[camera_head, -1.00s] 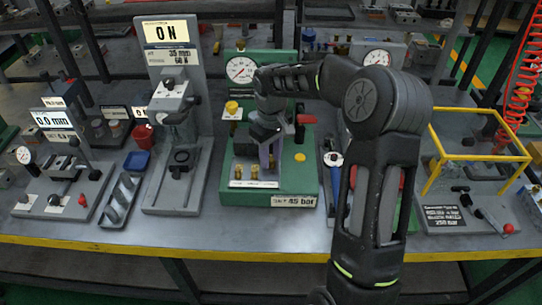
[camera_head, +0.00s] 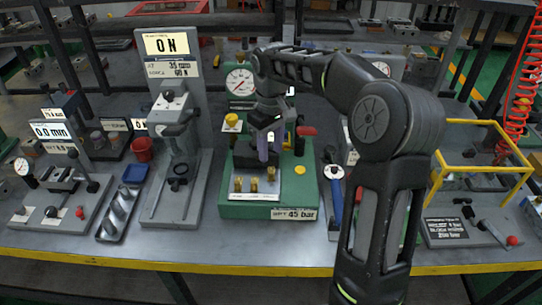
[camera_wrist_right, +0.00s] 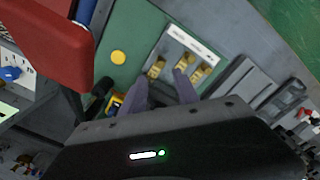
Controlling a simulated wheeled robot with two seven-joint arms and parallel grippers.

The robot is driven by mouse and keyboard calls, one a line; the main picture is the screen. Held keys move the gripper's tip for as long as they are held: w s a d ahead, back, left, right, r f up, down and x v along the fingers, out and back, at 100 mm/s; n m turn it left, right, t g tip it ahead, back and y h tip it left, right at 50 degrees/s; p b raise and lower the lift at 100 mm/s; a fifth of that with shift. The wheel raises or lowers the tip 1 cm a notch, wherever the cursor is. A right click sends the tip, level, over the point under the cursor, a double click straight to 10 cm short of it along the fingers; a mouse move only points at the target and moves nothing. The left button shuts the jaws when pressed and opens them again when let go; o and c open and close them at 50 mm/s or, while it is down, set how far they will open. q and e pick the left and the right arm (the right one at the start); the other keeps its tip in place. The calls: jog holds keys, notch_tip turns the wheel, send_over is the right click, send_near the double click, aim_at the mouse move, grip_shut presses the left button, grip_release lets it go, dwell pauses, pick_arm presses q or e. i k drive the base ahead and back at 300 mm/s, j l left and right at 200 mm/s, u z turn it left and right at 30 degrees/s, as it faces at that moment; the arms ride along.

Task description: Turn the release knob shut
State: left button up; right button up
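The green test block (camera_head: 310,200) stands mid-bench, with a round gauge (camera_head: 239,81), a yellow knob (camera_head: 232,121) on its left and a red handle (camera_head: 306,131) on its right. A yellow button (camera_head: 299,170) and several brass fittings (camera_head: 254,185) are on its front; the fittings also show in the right wrist view (camera_wrist_right: 156,67). I cannot tell by label which part is the release knob. My right gripper (camera_head: 268,160) is over the block's middle, behind the fittings. In the wrist view its two fingers stand apart with nothing clearly between them. My left gripper is not in view.
The red handle (camera_wrist_right: 50,45) looms close to the right wrist camera. A grey force stand (camera_head: 176,190) is left of the block. A blue-handled tool (camera_head: 336,200) lies to its right, near my arm. A yellow frame (camera_head: 480,170) stands further right.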

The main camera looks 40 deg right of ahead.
aim_at(231, 120)
jog(key=k+j, duration=0.1)
jog(key=j, duration=0.25)
jog(key=k+j, duration=0.15)
jog(key=j, duration=0.15)
jog(key=k+j, duration=0.1)
jog(key=j, duration=0.25)
jog(key=k+j, duration=0.15)
jog(key=j, duration=0.15)
